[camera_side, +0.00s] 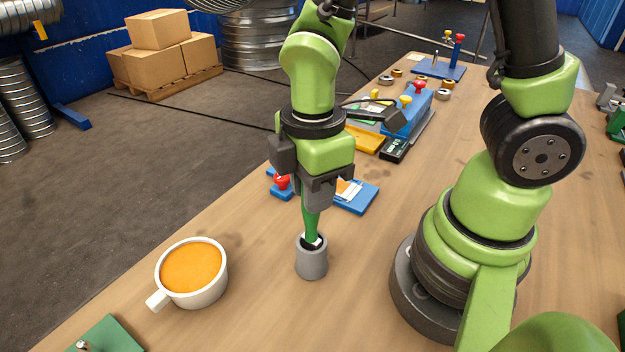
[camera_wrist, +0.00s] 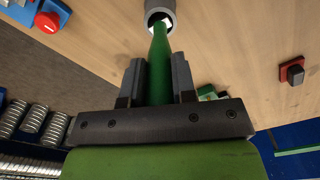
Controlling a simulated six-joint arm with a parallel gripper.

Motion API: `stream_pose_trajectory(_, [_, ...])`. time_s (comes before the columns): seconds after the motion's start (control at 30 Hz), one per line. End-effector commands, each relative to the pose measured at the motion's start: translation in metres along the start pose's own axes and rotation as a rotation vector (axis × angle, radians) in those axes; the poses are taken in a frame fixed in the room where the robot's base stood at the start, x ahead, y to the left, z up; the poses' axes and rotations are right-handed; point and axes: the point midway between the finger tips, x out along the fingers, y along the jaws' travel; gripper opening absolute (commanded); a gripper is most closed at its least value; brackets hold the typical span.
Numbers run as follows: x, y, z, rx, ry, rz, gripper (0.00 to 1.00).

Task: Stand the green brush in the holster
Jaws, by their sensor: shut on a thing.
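The green brush (camera_side: 310,222) is upright in the side view, with its lower end at the mouth of the grey cylindrical holster (camera_side: 311,262) on the table. My gripper (camera_side: 316,198) is above the holster and shut on the upper part of the brush. In the wrist view, my gripper's fingers (camera_wrist: 163,85) flank the green brush (camera_wrist: 159,55), whose far end meets the opening of the holster (camera_wrist: 160,10). The brush's tip is hidden by the holster rim, and I cannot tell how deep it sits.
A white cup with orange liquid (camera_side: 191,272) stands left of the holster. A blue block with a red knob (camera_side: 282,186) and a blue tray (camera_side: 357,197) lie behind my gripper. A green plate (camera_side: 106,337) is at the front left.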

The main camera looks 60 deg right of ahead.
Motion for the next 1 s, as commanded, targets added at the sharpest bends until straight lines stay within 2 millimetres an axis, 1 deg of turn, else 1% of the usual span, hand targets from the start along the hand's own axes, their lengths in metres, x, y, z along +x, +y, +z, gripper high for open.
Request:
stream_pose_trajectory(0.33, [0.009,-0.001,0.001,-0.001,-0.002,-0.001,0.00])
stream_pose_trajectory(0.37, [0.009,0.000,0.001,-0.001,-0.001,-0.001,0.30])
stream_pose_trajectory(0.4, [0.009,0.000,0.001,-0.001,-0.001,-0.001,0.39])
stream_pose_trajectory(0.47, [0.008,0.000,0.000,-0.001,-0.001,0.000,0.53])
stream_pose_trajectory(0.5, [0.008,0.000,0.000,-0.001,-0.001,0.000,0.55])
stream_pose_trajectory(0.8, [0.006,0.000,0.000,-0.001,0.002,0.002,0.55])
stream_pose_trajectory(0.87, [0.001,0.000,-0.001,0.000,0.003,0.003,0.55])
stream_pose_trajectory(0.97, [-0.012,0.001,-0.001,-0.001,0.005,0.005,0.55])
stream_pose_trajectory(1.0, [-0.019,0.001,-0.001,0.000,0.007,0.006,0.55])
